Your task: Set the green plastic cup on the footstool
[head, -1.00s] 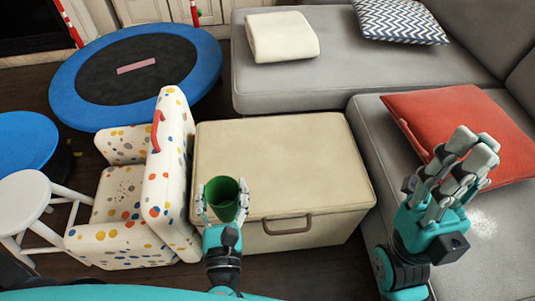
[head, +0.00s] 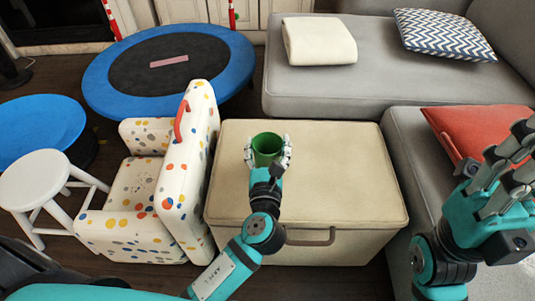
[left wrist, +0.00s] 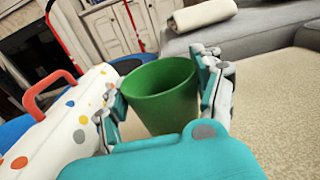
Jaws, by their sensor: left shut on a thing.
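The green plastic cup (head: 267,143) is upright, held between the fingers of my left gripper (head: 268,153). In the head view, cup and gripper overlap the top of the beige box-shaped footstool (head: 330,180), left of its middle. The left wrist view shows the cup (left wrist: 160,95) between the fingers of my left gripper (left wrist: 163,85), its rim up, with the beige top (left wrist: 275,100) behind and to the right. The cup's bottom is hidden, so I cannot tell whether it touches the top. My right gripper (head: 505,150) is open and empty at the right edge.
A spotted child's armchair (head: 185,165) stands close against the footstool's left side. A white stool (head: 38,180), a blue round stool (head: 40,125) and a blue-rimmed trampoline (head: 105,90) are further left. A grey sofa (head: 380,75) is behind and right. The footstool's top is otherwise clear.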

